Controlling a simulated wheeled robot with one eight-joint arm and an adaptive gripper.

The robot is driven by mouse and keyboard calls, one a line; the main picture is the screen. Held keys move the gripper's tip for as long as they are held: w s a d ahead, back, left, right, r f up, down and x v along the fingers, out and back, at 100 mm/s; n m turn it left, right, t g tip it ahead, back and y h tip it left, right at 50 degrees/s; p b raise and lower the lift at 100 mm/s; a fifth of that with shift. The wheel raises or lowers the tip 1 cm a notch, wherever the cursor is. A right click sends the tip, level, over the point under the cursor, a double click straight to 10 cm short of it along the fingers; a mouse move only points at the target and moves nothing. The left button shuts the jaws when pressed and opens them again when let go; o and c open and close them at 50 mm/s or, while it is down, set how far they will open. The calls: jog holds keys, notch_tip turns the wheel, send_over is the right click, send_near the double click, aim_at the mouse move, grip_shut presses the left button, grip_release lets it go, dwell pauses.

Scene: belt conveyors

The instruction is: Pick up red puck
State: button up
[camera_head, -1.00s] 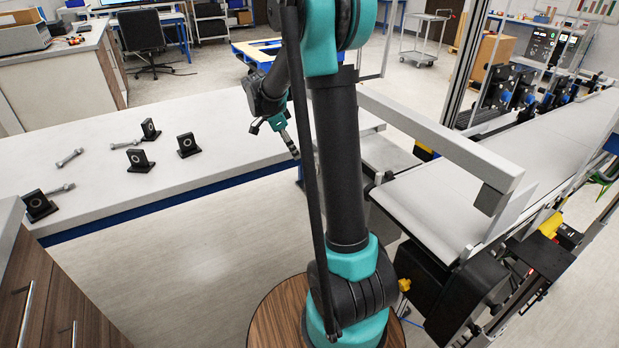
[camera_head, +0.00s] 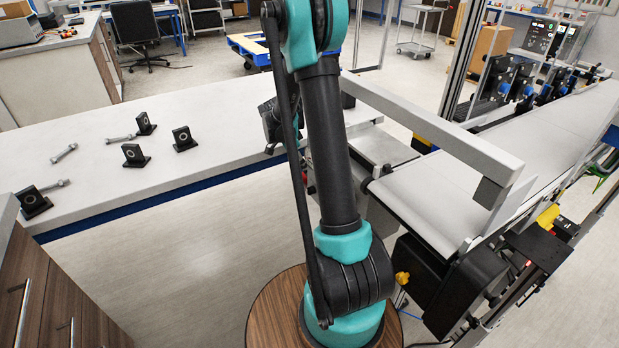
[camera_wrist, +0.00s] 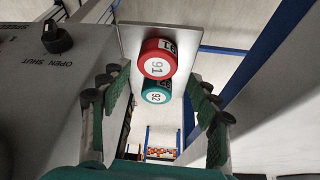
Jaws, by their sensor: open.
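My gripper (camera_wrist: 161,80) is open, with one green-padded finger to the left of the pucks and one to the right. Neither finger visibly touches a puck, and the exact distance is hard to judge. In the head view my own arm hides the gripper, and no puck can be made out.
A grey panel with a black knob (camera_wrist: 57,37) labelled OPEN SHUT is close on the left in the wrist view. In the head view, black bearing blocks (camera_head: 134,154) and bolts (camera_head: 64,153) lie on the white counter (camera_head: 215,125). A belt conveyor (camera_head: 435,200) stands at right.

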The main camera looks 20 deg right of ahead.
jog(key=x, duration=0.4)
jog(key=shift+s+d+f, duration=0.15)
jog(key=shift+d+f, duration=0.15)
jog(key=shift+d, duration=0.1)
jog(key=shift+c, duration=0.3)
jog(key=c, duration=0.9)
